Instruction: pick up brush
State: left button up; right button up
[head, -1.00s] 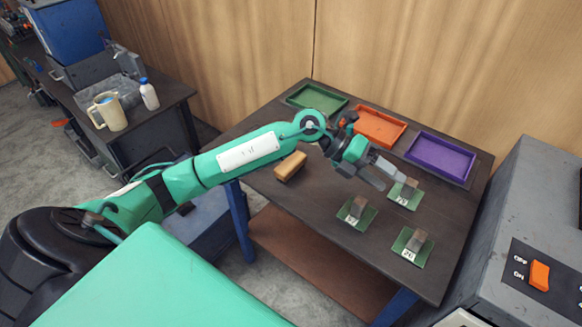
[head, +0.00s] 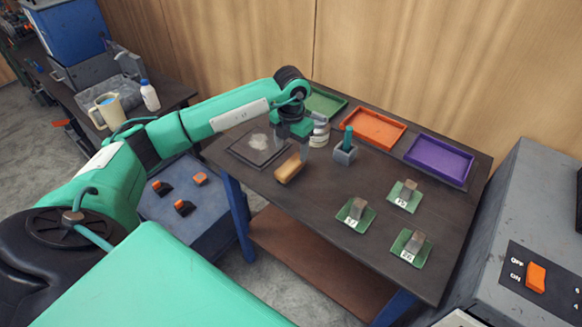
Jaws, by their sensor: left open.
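The brush appears to be the tan, block-shaped piece (head: 289,169) lying on the dark table (head: 330,205), near its left front edge. My left gripper (head: 291,150) is open and points down over the far end of the brush. Its fingers are close to the brush; whether they touch it I cannot tell. My right gripper is not in view.
A dark square plate with a pale patch (head: 250,149) lies left of the brush. A grey block with a teal-handled piece (head: 345,153) stands to the right. Green (head: 322,101), orange (head: 373,128) and purple (head: 438,159) trays line the back. Green plates with grey blocks (head: 355,218) lie at right.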

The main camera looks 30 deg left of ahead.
aim_at(291, 164)
pick_arm(q)
jog(key=shift+f, duration=1.1)
notch_tip(291, 164, down, 4)
jog(key=shift+f+p, duration=0.2)
jog(key=shift+p, duration=0.9)
jog(key=shift+f, duration=0.3)
jog(key=c, duration=1.1)
jog(key=shift+r, duration=0.1)
